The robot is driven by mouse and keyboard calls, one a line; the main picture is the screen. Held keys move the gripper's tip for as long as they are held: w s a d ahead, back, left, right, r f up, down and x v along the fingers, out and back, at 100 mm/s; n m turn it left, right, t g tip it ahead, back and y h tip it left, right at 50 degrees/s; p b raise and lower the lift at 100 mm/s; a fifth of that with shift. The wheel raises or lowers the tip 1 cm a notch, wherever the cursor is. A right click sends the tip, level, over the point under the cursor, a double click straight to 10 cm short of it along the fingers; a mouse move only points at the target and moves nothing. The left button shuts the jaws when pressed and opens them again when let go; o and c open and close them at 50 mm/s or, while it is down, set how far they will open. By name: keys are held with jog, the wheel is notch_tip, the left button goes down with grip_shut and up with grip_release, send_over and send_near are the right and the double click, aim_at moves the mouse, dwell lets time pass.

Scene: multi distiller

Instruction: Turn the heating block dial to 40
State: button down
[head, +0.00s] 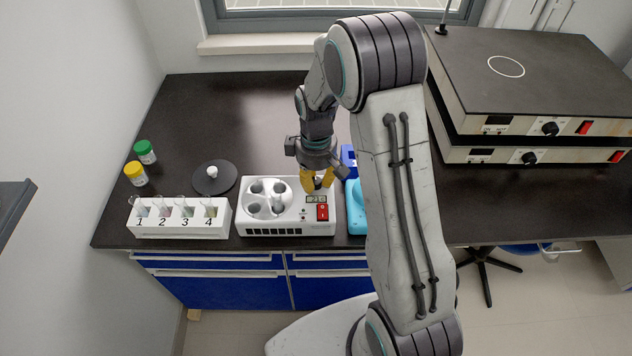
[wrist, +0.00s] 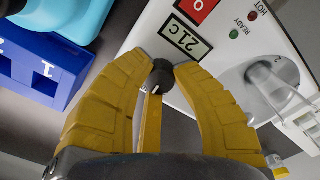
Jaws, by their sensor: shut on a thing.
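The white heating block (head: 300,223) stands on the dark bench, with round wells, a small display and a red switch (head: 322,212). In the wrist view its display (wrist: 185,37) seems to read 21C. The small black dial (wrist: 161,77) with a white mark sits beside the display. My gripper (head: 318,184), with yellow fingers, reaches down at the block's back right.
A numbered white tube rack (head: 180,229) and two capped jars, green (head: 145,152) and yellow (head: 136,174), stand left. A black disc (head: 214,178) lies behind. A light blue device (head: 356,210) is close right of the block. Stacked hot plates (head: 540,80) stand far right.

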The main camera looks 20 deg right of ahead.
aim_at(316, 180)
jog(key=shift+f+m, duration=0.1)
jog(key=shift+m, duration=0.6)
jog(key=shift+s, duration=0.1)
jog(key=c, duration=0.9)
grip_release()
jog(key=shift+c, duration=0.2)
notch_tip(316, 180, up, 12)
